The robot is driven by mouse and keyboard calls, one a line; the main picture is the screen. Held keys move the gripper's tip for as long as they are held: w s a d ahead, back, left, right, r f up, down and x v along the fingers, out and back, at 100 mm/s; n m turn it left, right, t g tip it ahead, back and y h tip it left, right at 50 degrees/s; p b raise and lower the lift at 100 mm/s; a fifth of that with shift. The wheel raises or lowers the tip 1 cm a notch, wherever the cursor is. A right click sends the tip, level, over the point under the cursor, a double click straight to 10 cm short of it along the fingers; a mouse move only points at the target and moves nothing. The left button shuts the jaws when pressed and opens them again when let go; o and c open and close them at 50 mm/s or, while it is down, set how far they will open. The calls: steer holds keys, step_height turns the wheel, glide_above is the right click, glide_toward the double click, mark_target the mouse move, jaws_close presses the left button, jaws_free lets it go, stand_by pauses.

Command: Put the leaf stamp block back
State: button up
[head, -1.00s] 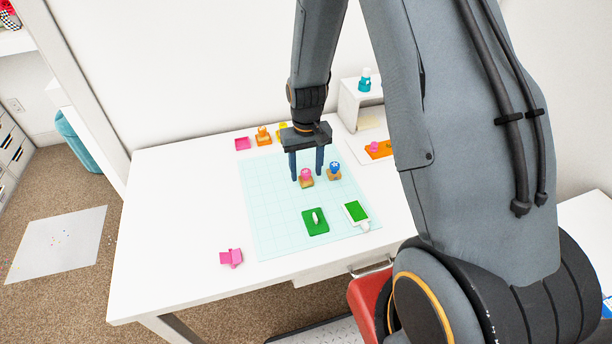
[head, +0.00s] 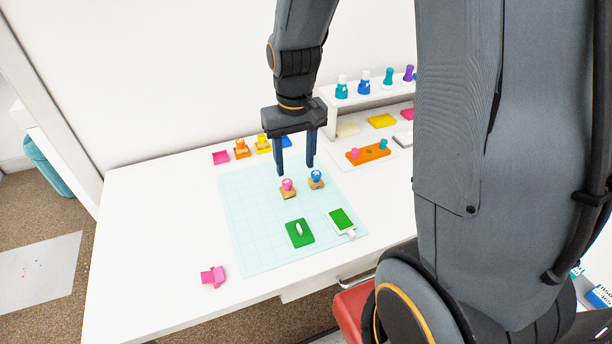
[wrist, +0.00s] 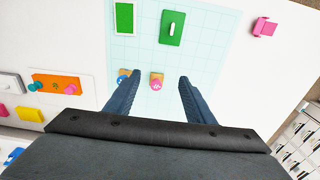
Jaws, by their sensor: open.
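Two wooden stamp blocks stand on the pale grid mat (head: 250,235). One has a pink knob (head: 287,185), and the other, just right of it, has a blue knob (head: 316,176). No leaf face shows, so I cannot tell which is the leaf one. My gripper (head: 295,169) is open and empty, pointing down above and behind these blocks. In the wrist view the pink-knobbed block (wrist: 157,80) shows between the fingers, and the blue-knobbed block (wrist: 124,74) lies beside the left finger, partly hidden.
A green block with a white oval piece (head: 299,233) and a green ink pad (head: 341,219) lie nearer on the mat. An orange holder (head: 367,154) and a shelf of bottles (head: 364,85) stand right.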

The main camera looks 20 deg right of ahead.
steer(key=s+r, duration=0.2)
steer(key=s, duration=0.8)
steer(key=shift+t, duration=0.3)
